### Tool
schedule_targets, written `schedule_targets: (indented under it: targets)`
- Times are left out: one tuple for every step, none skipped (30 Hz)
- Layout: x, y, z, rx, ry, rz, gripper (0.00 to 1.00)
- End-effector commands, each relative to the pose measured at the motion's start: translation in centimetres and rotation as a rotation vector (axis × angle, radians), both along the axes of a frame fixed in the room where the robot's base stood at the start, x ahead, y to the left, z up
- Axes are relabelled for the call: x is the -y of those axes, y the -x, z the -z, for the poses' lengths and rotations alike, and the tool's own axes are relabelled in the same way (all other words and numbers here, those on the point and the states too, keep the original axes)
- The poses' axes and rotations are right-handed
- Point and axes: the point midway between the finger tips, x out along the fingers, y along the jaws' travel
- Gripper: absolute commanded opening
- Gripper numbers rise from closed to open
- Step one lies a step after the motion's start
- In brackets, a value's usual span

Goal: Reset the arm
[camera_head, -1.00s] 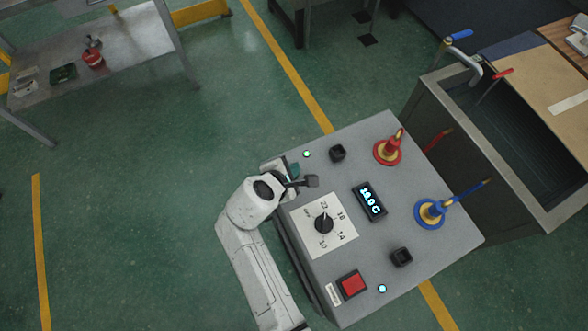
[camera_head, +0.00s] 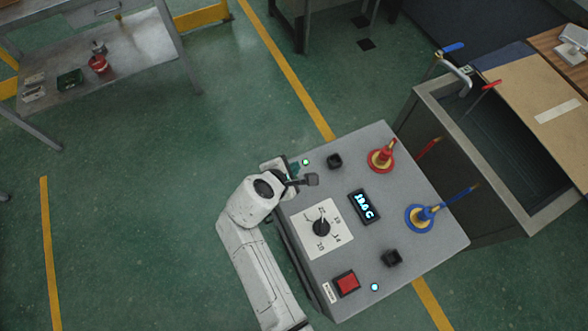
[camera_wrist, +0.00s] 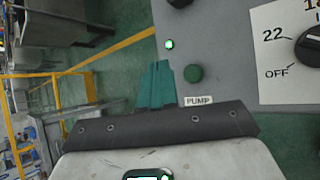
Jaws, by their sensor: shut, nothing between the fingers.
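My arm reaches up from the bottom of the head view to the left edge of the grey control box (camera_head: 400,185). My gripper (camera_head: 312,180) is at that edge, between the dial and the lit lamp (camera_head: 306,162). In the wrist view my gripper's teal fingers (camera_wrist: 157,85) are together with nothing between them. They appear beside a green button (camera_wrist: 193,73) and a PUMP label (camera_wrist: 199,101), apart from the button in the picture. The dial (camera_head: 321,227) has a white scale plate. The display (camera_head: 363,206) is lit.
The box also carries a red valve (camera_head: 382,157), a blue valve (camera_head: 421,216), a red button (camera_head: 346,283) and a second lamp (camera_head: 375,287). A sink cabinet (camera_head: 470,190) stands to the right. A metal table (camera_head: 130,50) is at upper left. The green floor left of the box is clear.

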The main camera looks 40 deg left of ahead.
Motion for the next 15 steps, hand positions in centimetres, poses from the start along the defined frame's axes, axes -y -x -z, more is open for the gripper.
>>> schedule_targets:
  targets:
    - [0.0, 0.0, 0.1, 0.0, 0.0, 0.0, 0.0]
    - [0.0, 0.0, 0.1, 0.0, 0.0, 0.0, 0.0]
    - [0.0, 0.0, 0.1, 0.0, 0.0, 0.0, 0.0]
    - [0.0, 0.0, 0.1, 0.0, 0.0, 0.0, 0.0]
    - [0.0, 0.0, 0.1, 0.0, 0.0, 0.0, 0.0]
    - [0.0, 0.0, 0.1, 0.0, 0.001, -0.001, 0.0]
    - [0.0, 0.0, 0.1, 0.0, 0.0, 0.0, 0.0]
    - [0.0, 0.0, 0.1, 0.0, 0.001, -0.001, 0.0]
    - [0.0, 0.0, 0.1, 0.0, 0.001, -0.001, 0.0]
    - [0.0, 0.0, 0.1, 0.0, 0.001, -0.001, 0.0]
    - [0.0, 0.0, 0.1, 0.0, 0.001, -0.001, 0.0]
    - [0.0, 0.0, 0.1, 0.0, 0.001, -0.001, 0.0]
    - [0.2, -0.1, 0.1, -0.003, -0.002, 0.005, 0.0]
    - [0.8, -0.3, 0.3, -0.012, -0.01, 0.026, 0.0]
    - [1.8, -0.6, 0.5, -0.027, -0.026, 0.063, 0.0]
